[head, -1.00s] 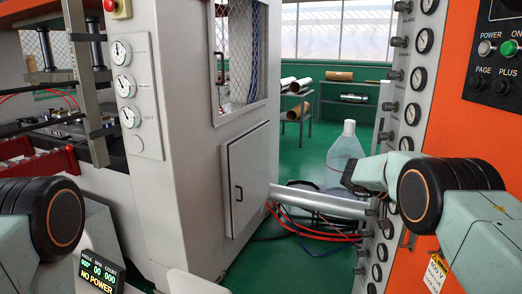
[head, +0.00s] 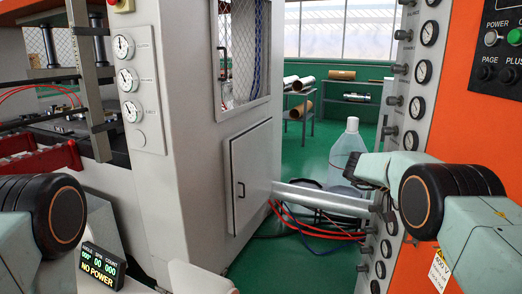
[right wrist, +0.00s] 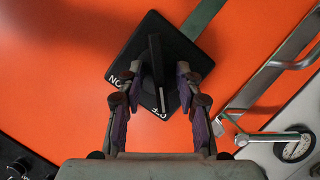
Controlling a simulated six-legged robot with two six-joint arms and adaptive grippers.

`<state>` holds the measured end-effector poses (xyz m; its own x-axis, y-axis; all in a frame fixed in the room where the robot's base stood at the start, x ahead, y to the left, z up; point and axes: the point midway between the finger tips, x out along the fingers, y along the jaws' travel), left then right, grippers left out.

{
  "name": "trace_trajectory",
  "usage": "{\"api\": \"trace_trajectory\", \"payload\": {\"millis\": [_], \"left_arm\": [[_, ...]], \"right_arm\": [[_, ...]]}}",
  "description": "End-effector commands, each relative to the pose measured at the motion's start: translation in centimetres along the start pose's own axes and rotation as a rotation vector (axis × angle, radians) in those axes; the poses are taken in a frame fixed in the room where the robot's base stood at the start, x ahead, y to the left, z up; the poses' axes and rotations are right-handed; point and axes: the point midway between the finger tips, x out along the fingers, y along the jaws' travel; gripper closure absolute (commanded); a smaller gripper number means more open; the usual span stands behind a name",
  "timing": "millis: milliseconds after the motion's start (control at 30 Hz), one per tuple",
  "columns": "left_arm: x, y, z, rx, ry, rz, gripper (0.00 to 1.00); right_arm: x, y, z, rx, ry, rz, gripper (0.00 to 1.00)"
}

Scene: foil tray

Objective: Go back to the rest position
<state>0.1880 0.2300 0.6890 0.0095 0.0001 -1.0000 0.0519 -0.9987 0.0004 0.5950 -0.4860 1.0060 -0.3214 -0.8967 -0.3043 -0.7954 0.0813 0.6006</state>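In the right wrist view my right gripper (right wrist: 158,74) is open, with its fingers on either side of the dark handle of a black rotary switch (right wrist: 140,45). Gaps show between fingers and handle; I cannot tell whether either touches. The white mark on the handle is at the label that seems to read OFF; ON is at the left corner. In the head view my right arm (head: 440,195) reaches toward the orange cabinet, but its fingers cannot be made out. My left arm (head: 45,215) shows at the lower left; its gripper is out of frame.
A grey press cabinet (head: 200,160) with gauges stands left of centre. The orange cabinet (head: 465,120) stands close on the right. A pipe (head: 325,198) and red hoses cross the gap between. A small display (head: 100,262) reads NO POWER.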

Motion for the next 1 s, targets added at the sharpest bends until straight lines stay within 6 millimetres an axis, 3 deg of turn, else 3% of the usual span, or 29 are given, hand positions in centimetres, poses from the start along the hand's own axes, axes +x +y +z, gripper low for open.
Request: {"api": "trace_trajectory", "payload": {"millis": [33,467,1000], "left_arm": [[0.9,0.2,0.5,0.016,-0.014,0.007,0.00],[4.2,0.2,0.4,0.019,-0.012,0.007,0.00],[-0.6,0.2,0.5,0.019,-0.015,0.009,0.00]], "right_arm": [[0.1,-0.3,0.3,-0.014,0.001,0.007,0.65],[0.1,-0.3,0.3,-0.142,-0.002,0.059,0.65],[-0.1,0.3,-0.3,0.016,0.000,-0.007,0.65]]}}
